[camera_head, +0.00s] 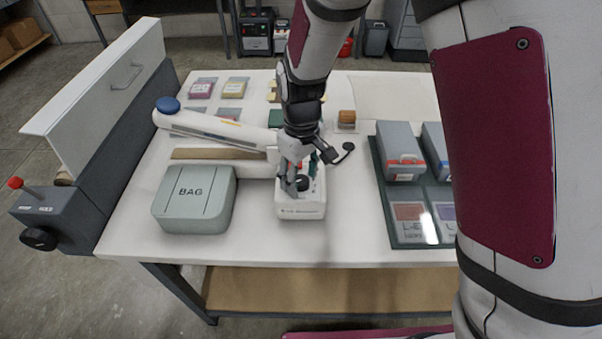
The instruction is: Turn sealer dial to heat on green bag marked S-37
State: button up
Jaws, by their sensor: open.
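The sealer is a long white arm (222,130) with a blue knob at its left end, above a base strip. At its right end is a white control box (300,207) with a black dial (303,183) and a small red part on top. My gripper (297,178) points down over this box, its open fingers at the dial; I cannot tell whether they touch it. A dark green piece (274,118) lies behind the sealer, partly hidden by my arm. No S-37 mark is readable. The dial's setting is too small to read.
A dark tray (396,240) with grey bins and packets is at right. Small packets (202,87) lie at the back. A grey lever box (45,220) and white panel (98,80) flank the left edge.

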jog(key=shift+c, duration=0.2)
jog(key=c, duration=1.1)
jog(key=shift+c, duration=0.2)
jog(key=m+p, duration=0.3)
jog(key=m, duration=0.2)
jog(key=shift+s+m, duration=0.1)
jog(key=shift+m, duration=0.3)
jog(key=m+p, duration=0.2)
jog(key=m, duration=0.3)
jog(key=shift+m, duration=0.4)
jog(key=o, duration=1.2)
